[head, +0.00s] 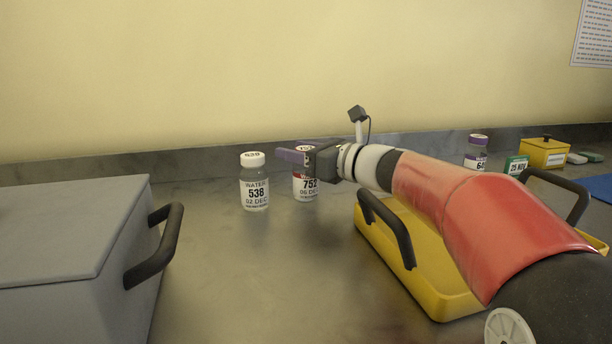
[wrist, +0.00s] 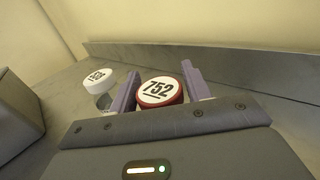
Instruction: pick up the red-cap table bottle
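The red-cap bottle (head: 305,188), labelled 752, stands upright on the grey bench, its upper part partly hidden behind my gripper in the head view. In the wrist view its red cap with a white 752 top (wrist: 160,91) lies between the two purple fingers. My gripper (head: 293,156) is level with the cap, reaching in from the right; it also shows in the wrist view (wrist: 160,85). The fingers are open, one on each side of the cap, with what look like narrow gaps. I cannot tell whether either touches.
A white-cap WATER bottle (head: 254,185) labelled 538 stands close on the left; its cap shows in the wrist view (wrist: 98,78). A grey box (head: 70,235) with a black handle is at left. A yellow tray (head: 425,290) sits under my arm. The wall upstand (head: 100,171) runs behind.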

